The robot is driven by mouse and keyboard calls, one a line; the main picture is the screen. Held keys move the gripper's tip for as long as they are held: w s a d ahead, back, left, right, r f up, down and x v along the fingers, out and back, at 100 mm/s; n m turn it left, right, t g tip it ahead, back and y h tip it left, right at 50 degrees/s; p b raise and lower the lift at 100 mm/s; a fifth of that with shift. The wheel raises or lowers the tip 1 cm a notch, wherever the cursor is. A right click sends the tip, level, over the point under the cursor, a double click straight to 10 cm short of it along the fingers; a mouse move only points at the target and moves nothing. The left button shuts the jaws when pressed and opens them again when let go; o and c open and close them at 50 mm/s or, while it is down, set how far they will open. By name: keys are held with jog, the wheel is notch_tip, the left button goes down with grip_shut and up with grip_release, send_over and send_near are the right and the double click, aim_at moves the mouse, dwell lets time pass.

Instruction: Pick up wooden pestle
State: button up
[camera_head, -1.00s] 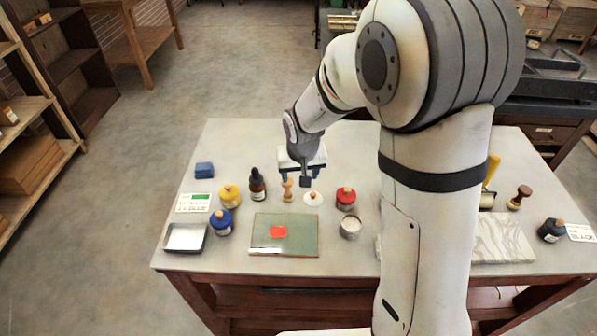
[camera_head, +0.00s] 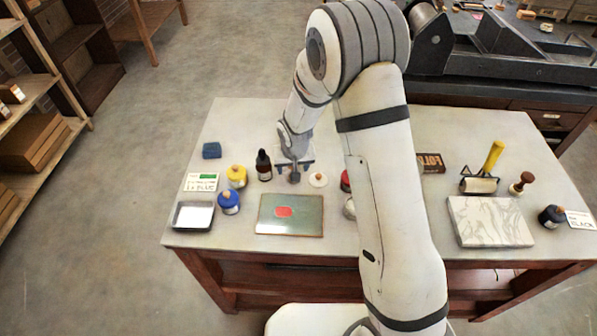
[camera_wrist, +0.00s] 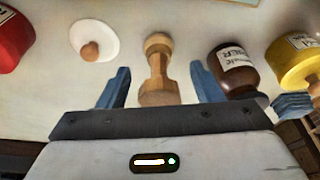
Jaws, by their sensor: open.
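The wooden pestle (camera_wrist: 158,82) is a light turned-wood piece with a rounded knob, a narrow waist and a wider end. In the wrist view it stands between the two blue fingers of my gripper (camera_wrist: 158,70), with a visible gap on each side. My gripper is open and holds nothing. In the head view my gripper (camera_head: 295,172) is low over the table behind the glass slab, and it hides the pestle there.
Yellow (camera_head: 237,177) and blue (camera_head: 229,202) jars are further left. The glass slab (camera_head: 305,226) with red ink lies in front.

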jog(key=shift+f, duration=0.2)
jog(key=shift+c, duration=0.4)
jog(key=c, duration=1)
